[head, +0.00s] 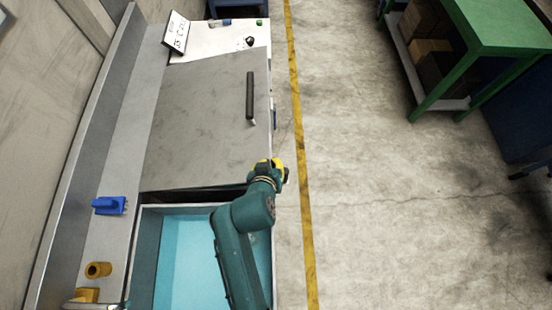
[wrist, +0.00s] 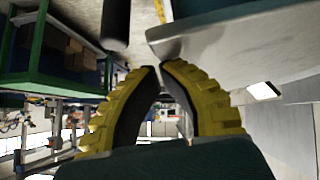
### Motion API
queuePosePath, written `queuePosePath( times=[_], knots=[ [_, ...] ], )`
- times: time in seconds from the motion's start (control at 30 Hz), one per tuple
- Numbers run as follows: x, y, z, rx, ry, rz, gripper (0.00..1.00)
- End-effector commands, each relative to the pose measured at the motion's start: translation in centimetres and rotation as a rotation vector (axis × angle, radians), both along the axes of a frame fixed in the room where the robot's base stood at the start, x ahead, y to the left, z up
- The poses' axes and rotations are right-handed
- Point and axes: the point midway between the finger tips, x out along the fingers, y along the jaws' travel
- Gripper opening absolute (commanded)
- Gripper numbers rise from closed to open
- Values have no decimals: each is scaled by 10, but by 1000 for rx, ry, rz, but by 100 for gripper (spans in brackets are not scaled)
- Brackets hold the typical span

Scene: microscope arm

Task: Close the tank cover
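The tank cover (head: 205,125) is a flat grey metal panel with a dark bar handle (head: 250,95) near its right side. It lies over the far part of the bench. The tank (head: 190,262) is uncovered in front of it, with a light blue interior. My gripper (head: 279,168) is near the cover's front right corner, apart from the handle. In the wrist view, its yellow fingers (wrist: 160,68) have their tips close together, with nothing seen between them. The grey panel edge (wrist: 235,45) and a dark cylinder (wrist: 116,25), which looks like the handle's end, show beyond the tips.
A blue block (head: 109,205) and a yellow-brown ring piece (head: 98,270) sit on the left ledge. A tilted sign (head: 177,32) and small items are on the white surface behind the cover. A green table (head: 495,25) is far right. The floor between is clear.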

Motion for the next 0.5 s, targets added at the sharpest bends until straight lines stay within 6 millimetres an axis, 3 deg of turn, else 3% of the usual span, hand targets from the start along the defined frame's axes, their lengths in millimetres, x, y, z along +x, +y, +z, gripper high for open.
queuePosePath(
  times=[0.1, 0.5],
  knots=[
    [0, 6, -9, 21, -1, 15, 0],
    [0, 7, 0, 21, -1, 15, 0]
  ],
)
